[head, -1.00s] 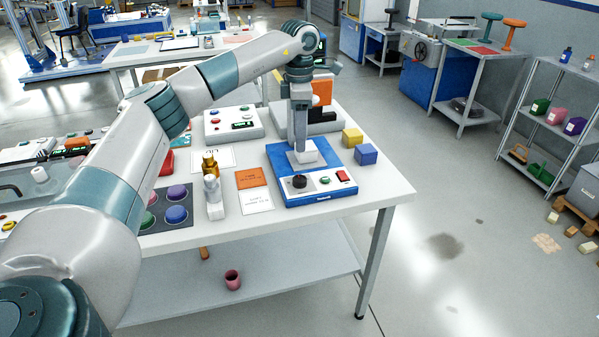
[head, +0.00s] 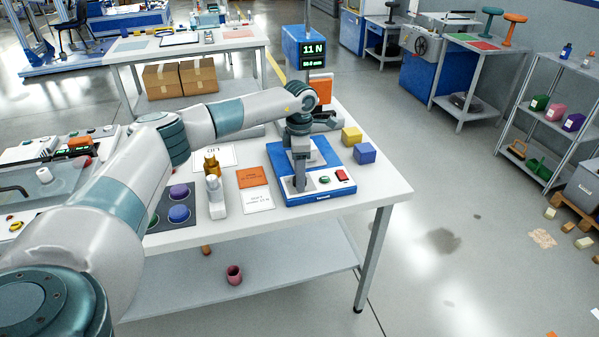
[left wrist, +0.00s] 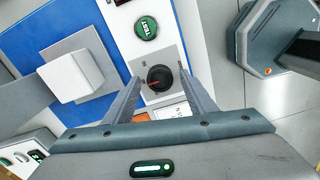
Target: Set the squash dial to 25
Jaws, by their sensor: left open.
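The squash tester has a blue base (head: 279,158) and a white front panel at the table's front right. In the left wrist view its squash dial (left wrist: 160,78) is a round black knob with a red pointer on a grey scale plate. The pointer is toward the left of the picture; the scale numbers are too small to read. My left gripper (left wrist: 158,76) is open, pointing down, with one fingertip on each side of the dial. In the head view my left gripper (head: 300,186) hides the dial. Contact cannot be told. My right gripper is not in view.
A green button (left wrist: 147,28) and a red switch (head: 342,174) sit beside the dial. A white block (left wrist: 75,77) rests on the grey plate. The display (head: 313,49) reads 11 N. Yellow (head: 352,135) and blue (head: 365,153) cubes stand right; a white bottle (head: 215,196) stands left.

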